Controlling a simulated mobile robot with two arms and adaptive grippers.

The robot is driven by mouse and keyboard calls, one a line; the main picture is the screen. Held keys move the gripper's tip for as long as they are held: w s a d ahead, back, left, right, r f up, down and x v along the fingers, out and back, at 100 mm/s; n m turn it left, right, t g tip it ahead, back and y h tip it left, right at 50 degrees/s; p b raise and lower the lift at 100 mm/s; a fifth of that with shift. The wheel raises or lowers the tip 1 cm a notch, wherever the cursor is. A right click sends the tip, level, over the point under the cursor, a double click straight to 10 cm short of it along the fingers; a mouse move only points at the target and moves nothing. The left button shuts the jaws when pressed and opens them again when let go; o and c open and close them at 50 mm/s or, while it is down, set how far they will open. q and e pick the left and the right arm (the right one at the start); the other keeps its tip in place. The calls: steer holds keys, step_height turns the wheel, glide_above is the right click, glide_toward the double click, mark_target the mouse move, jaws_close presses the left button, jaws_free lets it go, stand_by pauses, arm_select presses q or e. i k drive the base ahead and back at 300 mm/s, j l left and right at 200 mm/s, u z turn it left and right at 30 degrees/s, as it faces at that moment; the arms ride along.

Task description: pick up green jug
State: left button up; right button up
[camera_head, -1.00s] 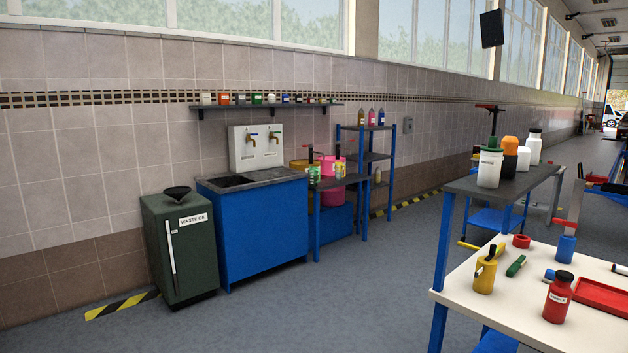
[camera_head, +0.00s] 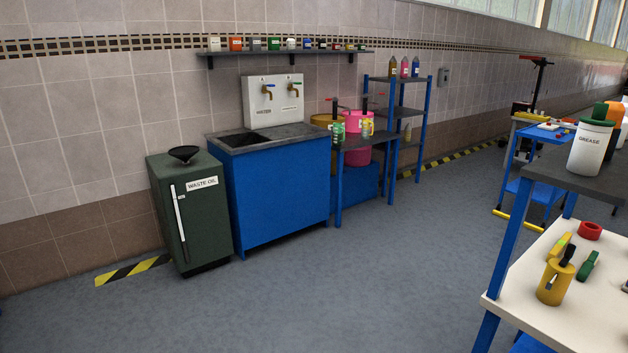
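A small greenish jug (camera_head: 338,132) stands on the dark top of a narrow blue-legged table (camera_head: 360,141), right of the blue sink cabinet. A yellowish jug (camera_head: 367,128) stands beside it on the same top. Both are small in the picture, so their handles and labels cannot be made out. Neither of my grippers shows in the view.
The blue sink cabinet (camera_head: 279,200) and green waste-oil cabinet (camera_head: 187,220) stand along the wall. A blue shelf rack (camera_head: 423,125) is right of the small table. A white workbench (camera_head: 538,305) is near right. The grey floor (camera_head: 380,270) between is clear.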

mark_target(336, 137)
steer(key=i+l+z, duration=0.1)
steer(key=i, duration=4.35)
